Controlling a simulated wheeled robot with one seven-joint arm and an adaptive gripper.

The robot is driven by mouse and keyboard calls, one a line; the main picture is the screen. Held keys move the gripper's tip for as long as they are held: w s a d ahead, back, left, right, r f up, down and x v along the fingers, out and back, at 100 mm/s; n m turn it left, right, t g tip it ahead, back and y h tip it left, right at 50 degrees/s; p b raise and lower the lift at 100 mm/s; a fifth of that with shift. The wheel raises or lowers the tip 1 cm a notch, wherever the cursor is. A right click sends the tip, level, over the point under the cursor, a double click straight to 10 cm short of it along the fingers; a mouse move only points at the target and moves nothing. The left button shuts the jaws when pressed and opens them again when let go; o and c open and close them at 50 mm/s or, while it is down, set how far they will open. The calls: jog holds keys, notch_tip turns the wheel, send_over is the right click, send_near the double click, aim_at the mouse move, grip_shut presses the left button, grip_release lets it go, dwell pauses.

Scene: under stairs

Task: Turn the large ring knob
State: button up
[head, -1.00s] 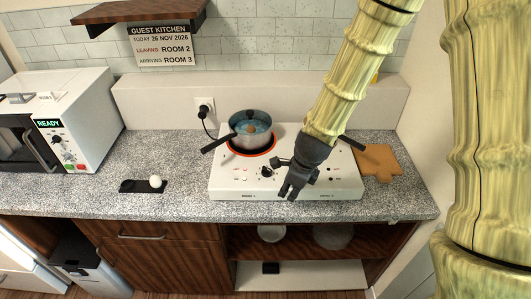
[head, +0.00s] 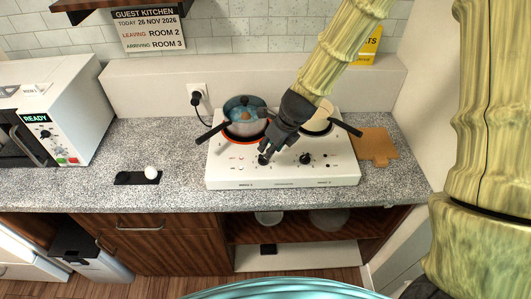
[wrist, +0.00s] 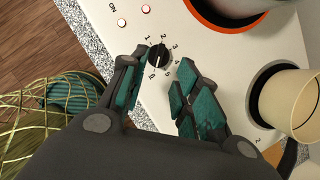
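A white hob (head: 283,178) stands on the counter with two dark knobs on its front. The left knob (head: 263,160) is partly covered by my gripper (head: 266,153). In the wrist view this black knob (wrist: 158,55) has a pale pointer line and digits around it. My gripper's fingers (wrist: 157,84) are spread apart, with the knob between and just ahead of their tips. I cannot tell whether they touch it. The right knob (head: 305,159) is clear. The left ring (head: 233,137) glows orange under a grey pot (head: 238,128) of blue contents.
A cream pan (head: 318,122) stands on the right ring, its dark handle pointing right. The grey pot's handle (head: 212,132) juts left. A cutting board (head: 375,143) lies right of the hob. A black tray (head: 136,178) with a white egg-like thing lies left; the counter between is clear.

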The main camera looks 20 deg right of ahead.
aim_at(263, 159)
jog(key=shift+p+x, duration=0.9)
jog(key=shift+x, duration=2.25)
grip_shut()
